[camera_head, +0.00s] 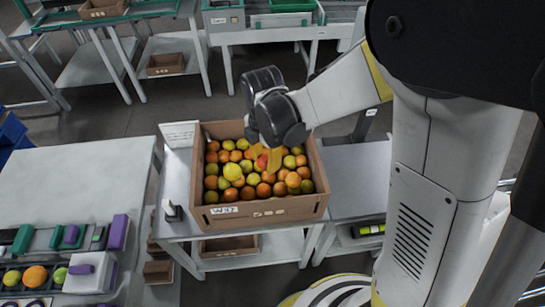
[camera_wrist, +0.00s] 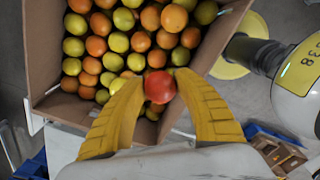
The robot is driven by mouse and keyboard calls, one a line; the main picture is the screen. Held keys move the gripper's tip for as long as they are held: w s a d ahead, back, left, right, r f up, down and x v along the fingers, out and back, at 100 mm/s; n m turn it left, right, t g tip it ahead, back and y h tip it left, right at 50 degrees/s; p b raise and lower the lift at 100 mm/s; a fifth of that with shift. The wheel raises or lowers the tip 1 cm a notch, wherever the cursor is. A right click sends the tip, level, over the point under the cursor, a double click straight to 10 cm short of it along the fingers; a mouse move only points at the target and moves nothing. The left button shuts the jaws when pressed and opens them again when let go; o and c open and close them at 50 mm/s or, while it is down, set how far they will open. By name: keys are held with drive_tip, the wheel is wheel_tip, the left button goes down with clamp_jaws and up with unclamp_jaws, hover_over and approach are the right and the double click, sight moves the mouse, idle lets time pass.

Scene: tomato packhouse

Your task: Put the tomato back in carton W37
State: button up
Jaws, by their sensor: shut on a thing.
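The carton (camera_head: 258,212) labelled W37 stands on a grey table, full of orange, yellow and green tomatoes. Its wall also shows in the wrist view (camera_wrist: 44,45). My gripper (camera_head: 268,160) is over the carton, with its yellow fingers pointing down. In the wrist view my gripper (camera_wrist: 159,88) is shut on a red tomato (camera_wrist: 159,87), held between the fingertips. In the head view the red tomato (camera_head: 261,162) is partly hidden by a finger. I cannot tell whether it touches the fruit beneath.
At the left, a bench (camera_head: 75,175) holds a sorting fixture with several fruits and purple and green parts. A white card (camera_head: 178,134) stands behind the carton's left corner. Table surface (camera_head: 355,180) right of the carton is clear. Conveyors and shelves stand at the back.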

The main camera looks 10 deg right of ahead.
sight(266, 188)
wheel_tip(266, 188, down, 12)
drive_tip(key=b, duration=0.9)
drive_tip(key=shift+r, duration=0.1)
drive_tip(key=shift+f, duration=0.6)
idle(0.5)
drive_tip(key=o, duration=0.9)
drive_tip(key=c, duration=0.3)
drive_tip(key=shift+c, duration=0.2)
drive_tip(key=shift+r, duration=0.15)
wheel_tip(266, 188, up, 7)
drive_tip(key=p, duration=0.4)
drive_tip(key=shift+p, duration=0.4)
